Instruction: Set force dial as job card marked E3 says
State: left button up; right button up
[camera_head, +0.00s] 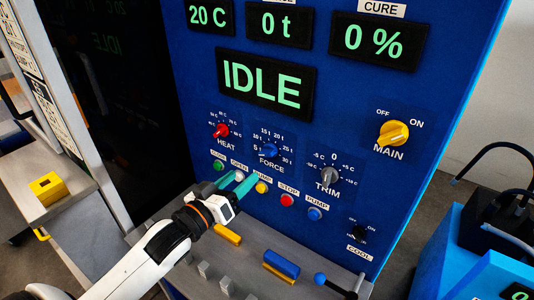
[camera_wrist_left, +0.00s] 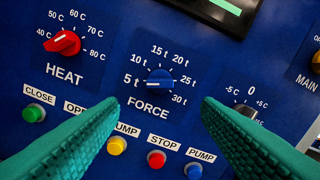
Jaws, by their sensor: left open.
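The blue force dial (camera_head: 268,150) is on the blue panel under the IDLE display, between the heat and trim dials. In the left wrist view the force dial (camera_wrist_left: 159,82) is ringed by marks from 5 t to 30 t, and its pointer appears to face left, near 5 t. My left gripper (camera_head: 239,183) is open, its teal fingers pointing at the panel below the dial. In the wrist view its fingertips (camera_wrist_left: 158,104) are spread left and right below the dial, nothing between them. Printed cards (camera_head: 45,112) hang at the left; I cannot read an E3 mark. My right gripper is out of view.
Close by are the red heat dial (camera_head: 221,131), grey trim dial (camera_head: 328,174) and yellow main switch (camera_head: 393,133). A row of push buttons, including red stop (camera_head: 287,200), runs below. A grey ledge (camera_head: 215,262) holds blue and yellow pieces. A yellow block (camera_head: 46,188) sits left.

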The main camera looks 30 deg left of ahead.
aim_at(265, 156)
pick_arm(q)
jog(key=w, duration=0.1)
jog(key=w+p, duration=0.1)
jog(key=w, duration=0.3)
jog(key=shift+d+r, duration=0.25)
jog(key=shift+d, duration=0.1)
jog(key=w, duration=0.2)
jog(key=w+p, duration=0.1)
jog(key=w, duration=0.1)
jog(key=shift+d+f, duration=0.2)
jog(key=shift+d, duration=0.05)
jog(key=shift+w+d, duration=0.1)
jog(key=shift+w, duration=0.35)
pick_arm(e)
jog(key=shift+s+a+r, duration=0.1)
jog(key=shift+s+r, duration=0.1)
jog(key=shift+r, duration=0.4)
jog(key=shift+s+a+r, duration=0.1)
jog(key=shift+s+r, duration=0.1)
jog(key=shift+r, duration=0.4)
pick_arm(q)
jog(key=c, duration=1)
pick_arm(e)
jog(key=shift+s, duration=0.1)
